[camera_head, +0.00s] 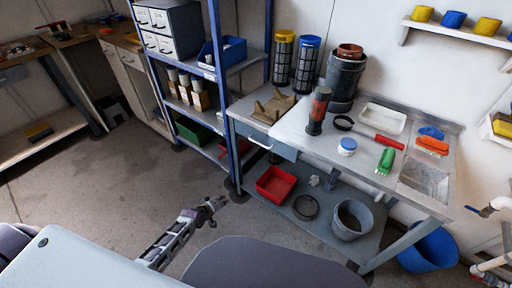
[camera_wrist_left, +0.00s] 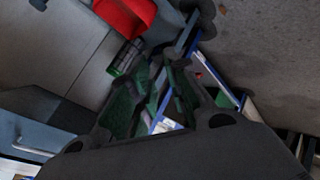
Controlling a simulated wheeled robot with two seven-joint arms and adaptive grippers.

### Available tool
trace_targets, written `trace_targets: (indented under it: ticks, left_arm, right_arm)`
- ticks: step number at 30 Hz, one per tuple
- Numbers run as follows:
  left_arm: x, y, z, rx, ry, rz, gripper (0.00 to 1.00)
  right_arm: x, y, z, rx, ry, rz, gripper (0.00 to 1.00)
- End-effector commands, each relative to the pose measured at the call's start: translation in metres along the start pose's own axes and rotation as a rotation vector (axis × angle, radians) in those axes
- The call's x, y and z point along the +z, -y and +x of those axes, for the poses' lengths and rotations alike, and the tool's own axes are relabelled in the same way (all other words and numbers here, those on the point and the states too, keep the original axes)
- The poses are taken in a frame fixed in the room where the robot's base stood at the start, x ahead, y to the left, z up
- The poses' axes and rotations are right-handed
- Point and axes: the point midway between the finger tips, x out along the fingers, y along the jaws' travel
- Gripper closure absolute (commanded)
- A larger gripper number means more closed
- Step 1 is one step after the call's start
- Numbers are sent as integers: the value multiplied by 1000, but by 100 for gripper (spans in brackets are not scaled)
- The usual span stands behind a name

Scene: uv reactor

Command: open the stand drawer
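The stand drawer (camera_head: 281,149) is a blue-grey front under the left end of the metal work stand, with a pale bar handle (camera_head: 259,143). It looks shut, flush under the top. In the left wrist view, a blue-grey drawer front (camera_wrist_left: 42,132) with its handle (camera_wrist_left: 34,149) shows at the lower left. My left gripper (camera_head: 214,210) is low over the floor, left of and in front of the stand, apart from the handle. In the wrist view, its green-padded fingers (camera_wrist_left: 158,82) have a gap between them and hold nothing. My right gripper is not seen.
A blue-framed shelf rack (camera_head: 225,100) stands just left of the stand. A red bin (camera_head: 277,184) and a grey bucket (camera_head: 352,220) sit on the stand's lower shelf. Tools and containers cover the top. Floor (camera_head: 110,185) left of my gripper is clear.

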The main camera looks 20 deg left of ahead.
Motion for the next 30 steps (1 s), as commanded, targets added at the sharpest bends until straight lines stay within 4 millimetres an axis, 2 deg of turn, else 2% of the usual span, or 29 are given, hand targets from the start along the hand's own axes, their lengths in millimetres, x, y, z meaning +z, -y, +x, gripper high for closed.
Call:
trace_targets:
  ticks: [3, 9, 15, 18, 24, 30]
  left_arm:
    - [-28, -40, 0, 88, -30, -98, 83]
    - [-68, -109, -15, 242, -47, -258, 83]
    - [-97, -175, -43, 395, -27, -399, 83]
    - [-105, -201, -58, 457, -8, -454, 83]
    - [-114, -231, -78, 528, 21, -515, 83]
    - [-115, -236, -82, 540, 28, -527, 83]
  right_arm:
    - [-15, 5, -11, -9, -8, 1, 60]
    - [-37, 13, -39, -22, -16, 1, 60]
    - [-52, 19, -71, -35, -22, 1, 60]
    - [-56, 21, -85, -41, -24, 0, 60]
    - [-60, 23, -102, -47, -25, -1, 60]
    - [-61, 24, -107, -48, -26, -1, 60]
